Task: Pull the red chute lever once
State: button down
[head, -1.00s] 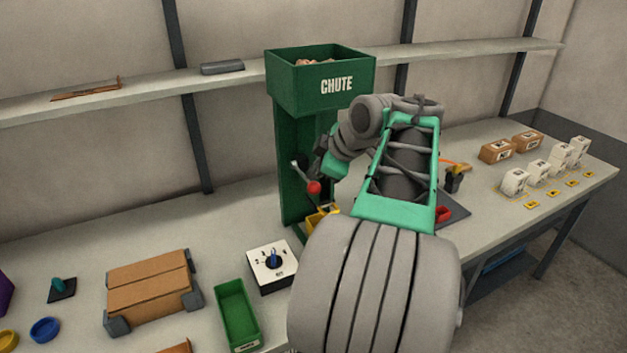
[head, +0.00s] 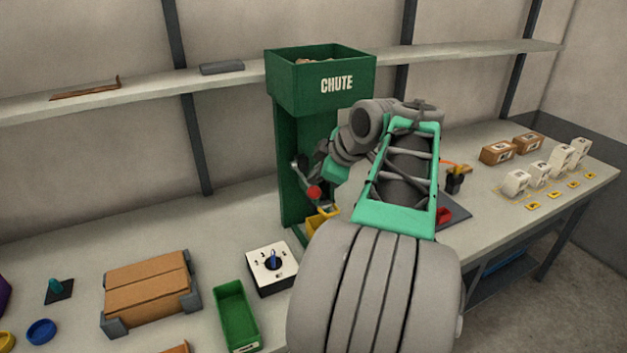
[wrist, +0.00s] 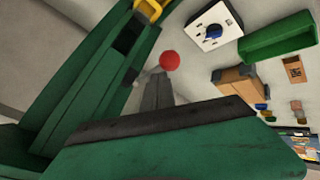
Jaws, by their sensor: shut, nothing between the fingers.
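The green chute (head: 320,84) stands at the back of the bench. In the wrist view the red knob (wrist: 169,61) lies just beyond the tips of my gripper (wrist: 157,78). The fingers are together with nothing between them. I cannot tell whether they touch the lever. A yellow tray (head: 320,219) sits under the chute.
A white dial box (head: 270,285), a green bin (head: 236,318) and a brown carton (head: 147,286) stand to the left on the bench. White and brown boxes (head: 497,152) stand at the right. The wall shelf (head: 150,91) runs behind.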

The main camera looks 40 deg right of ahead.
jog(key=shift+s+f+b, duration=0.1)
jog(key=shift+f+b, duration=0.9)
jog(key=shift+f, duration=0.1)
dwell(0.6)
dwell(0.5)
jog(key=shift+w+r+p, duration=0.15)
jog(key=shift+r+p, duration=0.9)
jog(key=shift+r, duration=0.3)
jog(key=shift+w+r+p, duration=0.1)
jog(key=shift+r+p, duration=0.95)
jog(key=shift+r, duration=0.25)
jog(key=r+p, duration=0.2)
jog(key=r, duration=0.1)
jog(key=r+p, duration=0.2)
jog(key=shift+w+d, duration=0.15)
jog(key=shift+w, duration=0.1)
